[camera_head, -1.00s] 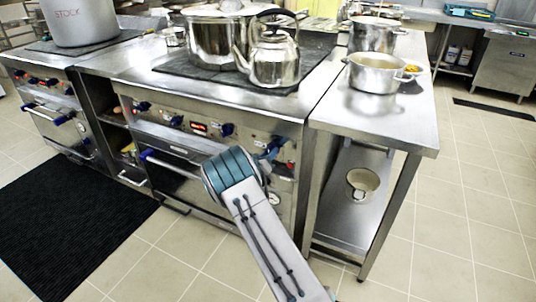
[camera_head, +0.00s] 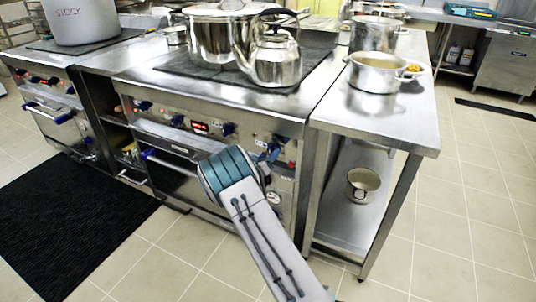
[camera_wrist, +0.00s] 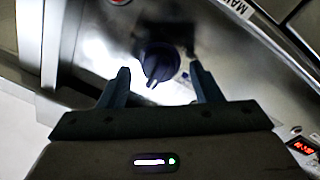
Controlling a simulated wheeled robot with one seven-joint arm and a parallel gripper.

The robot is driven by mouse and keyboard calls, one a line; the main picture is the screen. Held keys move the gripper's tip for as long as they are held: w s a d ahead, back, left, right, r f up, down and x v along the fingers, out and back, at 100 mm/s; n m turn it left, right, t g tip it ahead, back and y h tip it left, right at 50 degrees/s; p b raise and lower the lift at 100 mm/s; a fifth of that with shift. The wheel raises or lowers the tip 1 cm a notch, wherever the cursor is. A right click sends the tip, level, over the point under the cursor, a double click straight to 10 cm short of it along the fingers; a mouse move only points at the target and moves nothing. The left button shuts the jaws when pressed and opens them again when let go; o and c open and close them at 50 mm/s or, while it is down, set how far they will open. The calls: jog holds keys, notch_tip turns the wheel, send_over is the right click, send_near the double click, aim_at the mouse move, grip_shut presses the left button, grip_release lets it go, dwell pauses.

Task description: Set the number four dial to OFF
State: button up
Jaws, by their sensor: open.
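In the wrist view a dark blue dial (camera_wrist: 160,58) sits on the steel panel (camera_wrist: 100,40), its pointer end toward the bottom of the picture. It lies between and just ahead of the two fingertips of my gripper (camera_wrist: 159,68). The fingers are apart, one on each side, with a gap to the dial; I cannot tell the depth. In the head view my gripper (camera_head: 270,150) is at the right end of the front panel, where it and my arm partly hide this dial. Its number and OFF mark are not readable.
Other blue dials (camera_head: 228,129) and a red display (camera_head: 200,127) line the panel to the left. A blue-ended oven handle (camera_head: 149,154) is below. A kettle (camera_head: 275,62) and large pot (camera_head: 222,35) stand above. A steel table (camera_head: 385,120) is close on the right.

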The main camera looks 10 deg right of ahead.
jog(key=v, duration=1.2)
jog(key=shift+s+a+p, duration=0.15)
jog(key=shift+a+p, duration=0.1)
jog(key=shift+p, duration=0.2)
notch_tip(320, 180, up, 17)
jog(key=g+y+p, duration=0.2)
jog(key=y+p, duration=0.5)
jog(key=y, duration=0.2)
jog(key=s+r+g+y+p, duration=0.2)
jog(key=s+r+y, duration=0.1)
jog(key=s+r, duration=0.35)
jog(key=s+d+r+g+p, duration=0.2)
jog(key=s+d+r, duration=0.1)
jog(key=s, duration=0.7)
jog(key=s+d+r+g+p, duration=0.2)
jog(key=s+r+g+p, duration=0.1)
jog(key=s, duration=0.7)
jog(key=s+d+r+g+p, duration=0.2)
jog(key=s+r, duration=0.3)
jog(key=s, duration=0.6)
jog(key=shift+d+n+g+p, duration=0.3)
jog(key=shift+d+n+p, duration=0.15)
jog(key=shift+d, duration=0.4)
